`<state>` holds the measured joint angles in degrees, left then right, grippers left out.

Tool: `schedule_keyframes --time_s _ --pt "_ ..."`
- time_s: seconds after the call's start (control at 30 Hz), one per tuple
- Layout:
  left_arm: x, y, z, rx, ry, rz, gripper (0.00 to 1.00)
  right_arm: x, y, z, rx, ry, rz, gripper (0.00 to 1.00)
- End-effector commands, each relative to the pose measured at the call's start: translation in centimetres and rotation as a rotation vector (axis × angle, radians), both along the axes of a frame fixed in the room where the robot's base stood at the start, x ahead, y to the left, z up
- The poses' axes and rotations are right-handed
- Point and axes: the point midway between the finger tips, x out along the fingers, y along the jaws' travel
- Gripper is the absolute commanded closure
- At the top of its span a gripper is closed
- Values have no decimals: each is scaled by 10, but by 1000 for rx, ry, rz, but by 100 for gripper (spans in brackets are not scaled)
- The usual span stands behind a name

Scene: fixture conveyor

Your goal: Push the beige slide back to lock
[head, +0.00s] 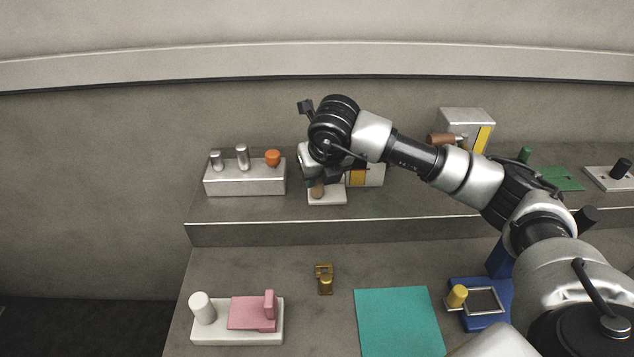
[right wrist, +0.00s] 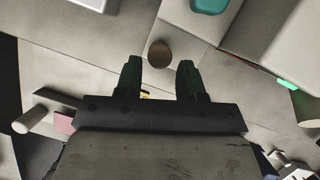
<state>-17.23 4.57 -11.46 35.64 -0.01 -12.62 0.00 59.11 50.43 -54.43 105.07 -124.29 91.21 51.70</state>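My right gripper (head: 320,176) is over a small pale fixture (head: 328,196) on the raised shelf. A brown knob (head: 318,190) stands on that fixture just below the gripper. In the right wrist view my right gripper (right wrist: 158,75) has its two dark green fingers apart with nothing between them. The round top of the brown knob (right wrist: 159,53) lies just beyond the fingertips, roughly centred between them. The pale fixture (right wrist: 185,28) extends behind it. I cannot clearly make out which part is the beige slide; the arm hides some of the fixture. My left gripper is not in view.
A grey block (head: 245,180) with pegs and an orange knob stands left. A box with a yellow stripe (head: 366,174) stands close to the right. Below are a pink slide fixture (head: 250,314), a brass latch (head: 324,282) and a clear teal mat (head: 400,320).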

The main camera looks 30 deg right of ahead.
Motion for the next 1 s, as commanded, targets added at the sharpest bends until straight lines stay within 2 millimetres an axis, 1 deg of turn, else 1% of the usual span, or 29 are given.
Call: schedule_keyframes --time_s 0.03,0.1,0.2,0.3,0.43,0.63,0.67,0.9,1.0 --pt "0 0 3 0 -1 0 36 3 0 -8 0 5 -1 61" --pt "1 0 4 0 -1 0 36 7 -1 -19 0 3 -1 61" --pt "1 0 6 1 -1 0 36 13 -1 -31 2 3 -1 61" --pt "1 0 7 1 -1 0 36 16 -2 -38 0 1 0 61" --pt "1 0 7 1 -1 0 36 17 -2 -42 0 -1 0 61" --pt "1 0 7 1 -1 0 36 17 -2 -43 1 -1 0 61" --pt "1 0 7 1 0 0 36 17 -2 -43 1 -1 0 63" --pt "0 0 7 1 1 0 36 17 -2 -42 1 0 0 99" --pt "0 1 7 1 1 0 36 17 -2 -42 1 0 0 100"
